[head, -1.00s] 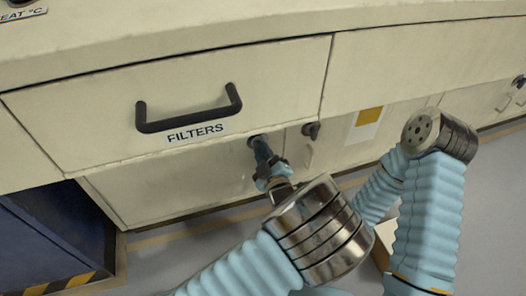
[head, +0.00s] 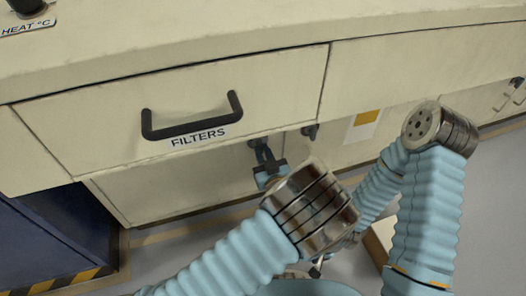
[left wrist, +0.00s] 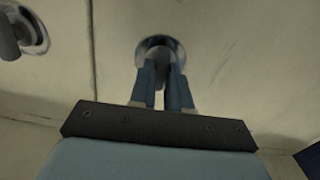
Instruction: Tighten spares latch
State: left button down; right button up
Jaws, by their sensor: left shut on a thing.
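A dark latch knob (head: 258,143) with a round metal base (left wrist: 163,45) sits at the upper right of the lower cabinet front, below the FILTERS drawer. My left gripper (head: 264,155) reaches it from below, and its blue fingers (left wrist: 162,78) are shut on the knob, one on each side. The fingers hide much of the knob. No label for this latch is readable. Part of my right arm shows at the right; what may be its gripper (head: 318,268) is mostly hidden behind the left wrist.
A second dark latch (head: 310,131) is close by on the right; it also shows in the left wrist view (left wrist: 16,35). The FILTERS drawer handle (head: 194,122) juts out above. A dark blue open-fronted unit (head: 65,225) stands at the lower left.

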dwell(0.5)
pick_arm(q)
jog(key=c, duration=1.1)
grip_release()
jog(key=v, duration=1.3)
jog(key=shift+s+d, duration=0.15)
jog(key=shift+s, duration=0.2)
